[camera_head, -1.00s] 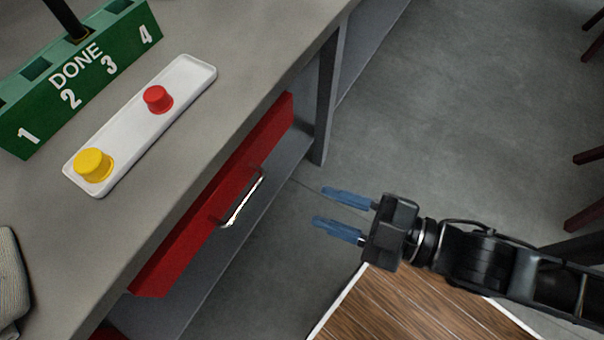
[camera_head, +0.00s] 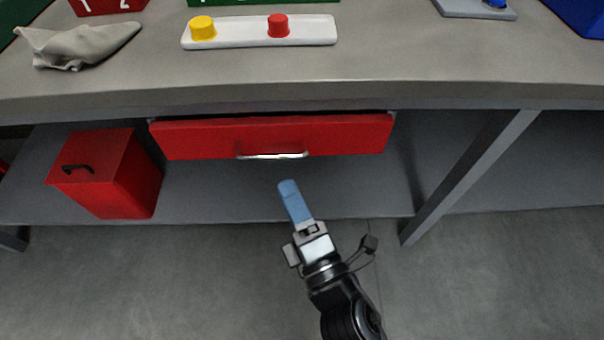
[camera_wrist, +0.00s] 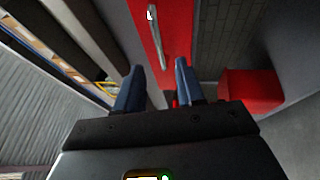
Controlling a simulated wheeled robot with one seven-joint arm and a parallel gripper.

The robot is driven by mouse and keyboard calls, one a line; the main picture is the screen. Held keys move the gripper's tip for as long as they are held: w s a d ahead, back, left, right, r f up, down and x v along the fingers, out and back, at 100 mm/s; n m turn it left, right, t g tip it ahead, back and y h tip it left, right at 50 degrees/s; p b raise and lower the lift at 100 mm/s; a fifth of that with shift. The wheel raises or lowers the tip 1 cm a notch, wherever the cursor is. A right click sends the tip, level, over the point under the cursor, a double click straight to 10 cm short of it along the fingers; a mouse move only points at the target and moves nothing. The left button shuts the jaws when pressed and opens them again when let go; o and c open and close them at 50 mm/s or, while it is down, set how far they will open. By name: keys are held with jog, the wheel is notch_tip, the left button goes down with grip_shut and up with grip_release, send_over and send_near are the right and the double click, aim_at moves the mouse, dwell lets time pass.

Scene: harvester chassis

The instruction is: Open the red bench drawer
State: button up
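The red bench drawer (camera_head: 340,136) sits under the grey bench top, its front facing me and no inside showing. Its silver bar handle (camera_head: 272,156) runs across the front near its lower edge. My gripper (camera_head: 288,186) is below and in front of the handle, apart from it, pointing towards the bench. In the wrist view my gripper (camera_wrist: 159,82) has its two blue fingers spread with nothing between them. The drawer front (camera_wrist: 178,30) and the handle (camera_wrist: 156,36) lie ahead of the fingers there, running upright in the picture.
A red box with a dark handle (camera_head: 107,175) stands on the lower shelf at left. A bench leg (camera_head: 470,178) slants at right. On the bench top (camera_head: 400,60) are a white tray (camera_head: 240,40) with yellow and red knobs and a grey cloth (camera_head: 80,45). The floor in front is clear.

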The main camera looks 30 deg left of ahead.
jog(key=x, duration=0.7)
jog(key=shift+p, duration=0.45)
jog(key=shift+a, duration=0.15)
jog(key=shift+c, duration=0.3)
grip_shut()
